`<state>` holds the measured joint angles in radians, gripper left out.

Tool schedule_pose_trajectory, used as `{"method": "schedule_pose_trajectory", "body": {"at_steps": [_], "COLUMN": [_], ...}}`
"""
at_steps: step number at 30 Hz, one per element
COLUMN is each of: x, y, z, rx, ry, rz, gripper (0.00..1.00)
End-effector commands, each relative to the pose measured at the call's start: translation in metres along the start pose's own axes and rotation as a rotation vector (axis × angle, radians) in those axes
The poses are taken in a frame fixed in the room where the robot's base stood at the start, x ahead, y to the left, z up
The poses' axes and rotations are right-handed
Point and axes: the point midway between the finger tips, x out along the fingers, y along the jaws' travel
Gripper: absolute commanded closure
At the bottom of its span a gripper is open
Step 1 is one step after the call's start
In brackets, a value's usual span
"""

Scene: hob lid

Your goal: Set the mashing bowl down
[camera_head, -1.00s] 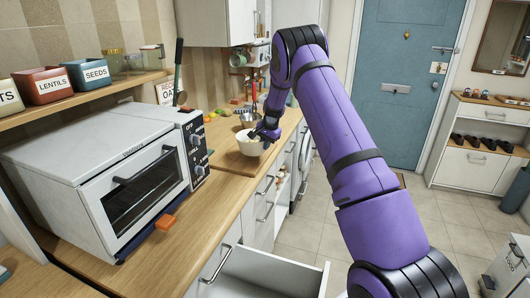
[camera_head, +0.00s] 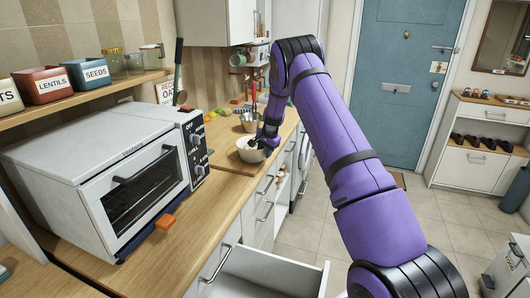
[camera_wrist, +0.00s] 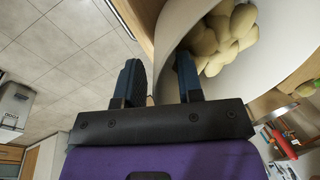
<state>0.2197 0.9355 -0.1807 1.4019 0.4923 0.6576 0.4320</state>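The mashing bowl (camera_head: 247,157) is white and round and stands upright over the wooden worktop beyond the oven. In the wrist view the bowl (camera_wrist: 284,74) fills the upper right, with several pale yellow potato-like lumps (camera_wrist: 222,35) inside. My gripper (camera_head: 263,146) is at the bowl's right rim in the head view.
A white oven (camera_head: 105,185) takes up the near worktop. An open drawer (camera_head: 262,275) juts out below the front edge. Hanging mugs (camera_head: 240,59) and a utensil holder are further back.

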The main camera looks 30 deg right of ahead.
Motion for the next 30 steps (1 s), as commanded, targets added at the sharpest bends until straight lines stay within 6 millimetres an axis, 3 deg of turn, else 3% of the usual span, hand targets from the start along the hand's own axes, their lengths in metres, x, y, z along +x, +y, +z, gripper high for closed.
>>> {"method": "schedule_pose_trajectory", "body": {"at_steps": [8, 21, 30], "x": [-0.017, -0.099, -0.127], "y": [-0.001, -0.001, -0.001], "z": [0.0, 0.0, 0.003], "rx": [0.0, -0.001, -0.006], "ry": [0.001, 0.002, 0.001], "rz": [-0.002, -0.001, -0.003], "gripper": [0.66, 0.66, 0.66]}}
